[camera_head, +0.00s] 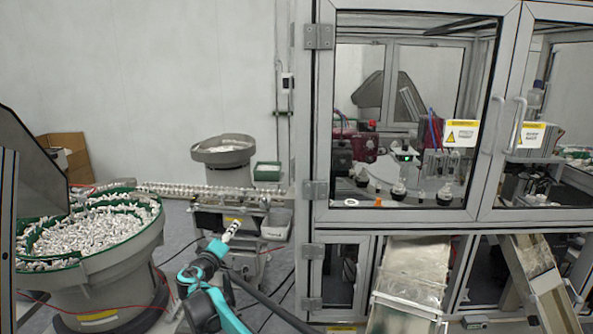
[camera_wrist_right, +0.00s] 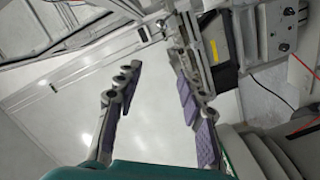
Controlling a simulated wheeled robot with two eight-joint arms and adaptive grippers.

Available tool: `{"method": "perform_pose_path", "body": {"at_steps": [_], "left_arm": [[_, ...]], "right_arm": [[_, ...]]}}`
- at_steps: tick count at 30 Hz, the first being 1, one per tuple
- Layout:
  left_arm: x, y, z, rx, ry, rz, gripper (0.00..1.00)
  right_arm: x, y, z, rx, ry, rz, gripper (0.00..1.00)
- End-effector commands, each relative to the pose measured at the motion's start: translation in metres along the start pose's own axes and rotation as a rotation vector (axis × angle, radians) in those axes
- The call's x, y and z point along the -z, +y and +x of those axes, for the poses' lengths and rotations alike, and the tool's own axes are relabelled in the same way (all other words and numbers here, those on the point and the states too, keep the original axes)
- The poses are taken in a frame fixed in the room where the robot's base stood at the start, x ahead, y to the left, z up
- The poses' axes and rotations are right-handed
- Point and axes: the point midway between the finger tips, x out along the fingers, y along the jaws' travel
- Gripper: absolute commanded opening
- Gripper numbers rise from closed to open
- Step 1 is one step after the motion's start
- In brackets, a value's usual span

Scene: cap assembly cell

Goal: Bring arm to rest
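My right arm, teal and dark grey, rises from the bottom of the head view. Its gripper (camera_head: 231,231) is small there and stands in front of the feeder rail below the track. In the right wrist view the gripper (camera_wrist_right: 158,78) has its two grey fingers with purple pads spread apart. Nothing is between them; a pale wall or floor surface shows through the gap. My left gripper is in neither view.
A large bowl feeder (camera_head: 120,270) full of white caps stands at left. A feeder track (camera_head: 190,190) runs to the glazed machine cabinet (camera_head: 325,120) at right. A smaller bowl (camera_head: 223,160) and a green bin (camera_head: 267,172) stand behind. A metal chute (camera_head: 413,262) slopes below the cabinet.

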Motion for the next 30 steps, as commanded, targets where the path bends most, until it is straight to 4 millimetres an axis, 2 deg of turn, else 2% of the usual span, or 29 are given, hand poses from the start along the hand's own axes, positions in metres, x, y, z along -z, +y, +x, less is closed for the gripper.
{"method": "perform_pose_path", "body": {"at_steps": [5,11,14,17,20,24,26,30], "left_arm": [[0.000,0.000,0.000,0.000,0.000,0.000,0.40],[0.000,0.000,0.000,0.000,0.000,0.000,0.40],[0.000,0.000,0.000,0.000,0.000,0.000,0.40],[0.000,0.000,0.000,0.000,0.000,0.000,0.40],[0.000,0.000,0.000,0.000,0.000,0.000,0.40],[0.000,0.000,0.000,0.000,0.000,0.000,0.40],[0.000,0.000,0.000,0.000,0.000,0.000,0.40],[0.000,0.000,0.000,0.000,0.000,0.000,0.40]], "right_arm": [[-0.022,0.028,0.002,0.020,-0.054,0.020,0.40],[-0.062,0.070,0.000,0.056,-0.144,0.059,0.40],[-0.090,0.097,-0.006,0.082,-0.203,0.087,0.40],[-0.128,0.129,-0.020,0.117,-0.276,0.127,0.40],[-0.177,0.164,-0.045,0.164,-0.365,0.183,0.40],[-0.247,0.200,-0.097,0.238,-0.483,0.274,0.40],[-0.276,0.210,-0.123,0.269,-0.528,0.316,0.40],[-0.336,0.220,-0.191,0.345,-0.618,0.424,0.40]]}}
